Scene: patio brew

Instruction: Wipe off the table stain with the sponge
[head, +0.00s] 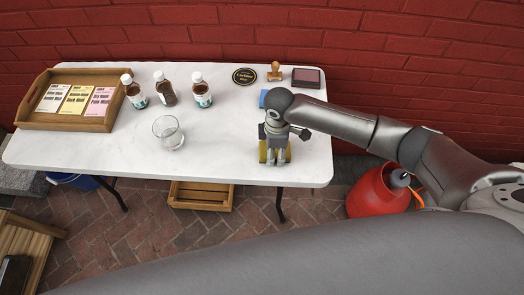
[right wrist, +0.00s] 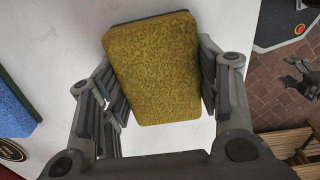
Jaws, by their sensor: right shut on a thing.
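A yellow sponge (head: 264,152) is at the front right of the white table (head: 100,151). My right gripper (head: 273,154) is over it and shut on it. In the right wrist view the sponge (right wrist: 155,68) sits between both fingers of my right gripper (right wrist: 160,90), its broad yellow face toward the camera. I cannot tell whether the sponge touches the tabletop. No stain shows clearly; my right arm and gripper may hide part of the table.
A glass (head: 168,132) stands mid-table, with several bottles (head: 202,91) behind it. A wooden tray (head: 30,118) with cards is at left. A blue item (head: 264,97), stamp (head: 275,72) and ink pad (head: 308,77) lie behind my right gripper. The front middle is clear.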

